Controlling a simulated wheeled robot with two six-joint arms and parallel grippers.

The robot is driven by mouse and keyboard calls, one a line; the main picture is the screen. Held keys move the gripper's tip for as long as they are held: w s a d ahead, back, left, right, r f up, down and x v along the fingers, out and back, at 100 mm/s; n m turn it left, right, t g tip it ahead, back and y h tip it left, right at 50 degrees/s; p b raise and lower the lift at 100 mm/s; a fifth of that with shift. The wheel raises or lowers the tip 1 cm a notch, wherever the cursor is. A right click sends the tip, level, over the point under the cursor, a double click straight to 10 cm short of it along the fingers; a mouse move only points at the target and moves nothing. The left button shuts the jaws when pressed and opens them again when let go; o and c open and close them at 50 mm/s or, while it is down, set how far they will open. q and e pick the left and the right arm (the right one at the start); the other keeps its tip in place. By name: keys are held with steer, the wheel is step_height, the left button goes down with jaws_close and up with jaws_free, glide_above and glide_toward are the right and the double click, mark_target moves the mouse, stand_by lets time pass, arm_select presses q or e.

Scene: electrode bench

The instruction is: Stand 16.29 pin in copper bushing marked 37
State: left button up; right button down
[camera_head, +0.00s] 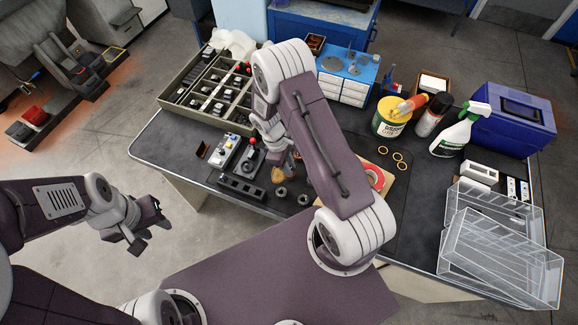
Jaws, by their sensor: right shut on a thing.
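My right gripper (284,158) points down over the middle of the bench, partly hidden by its own arm. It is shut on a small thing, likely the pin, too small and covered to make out. Just below it is a small copper-coloured piece (278,175), perhaps the copper bushing; no mark is legible. Two dark grey round pieces, one at the left (281,192) and one at the right (303,199), stand nearby. My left gripper (149,235) is off the bench at the left, empty, with its fingers apart.
A dark block with holes (242,188) and a small control box (224,151) lie left of the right gripper. A compartment tray (178,97) is behind.

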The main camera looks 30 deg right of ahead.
steer(key=c, duration=1.2)
jaws_free()
steer(key=shift+c, duration=0.2)
steer(key=v, duration=0.9)
step_height(320, 180, up, 8)
steer(key=m+t, duration=0.1)
steer(key=t, duration=0.1)
steer(key=s+a+m+t+y, duration=0.1)
steer(key=s+a+m+y, duration=0.1)
steer(key=s+m, duration=0.6)
steer(key=shift+s+a+r, duration=0.2)
steer(key=shift+s+a, duration=0.3)
steer(key=shift+s, duration=0.6)
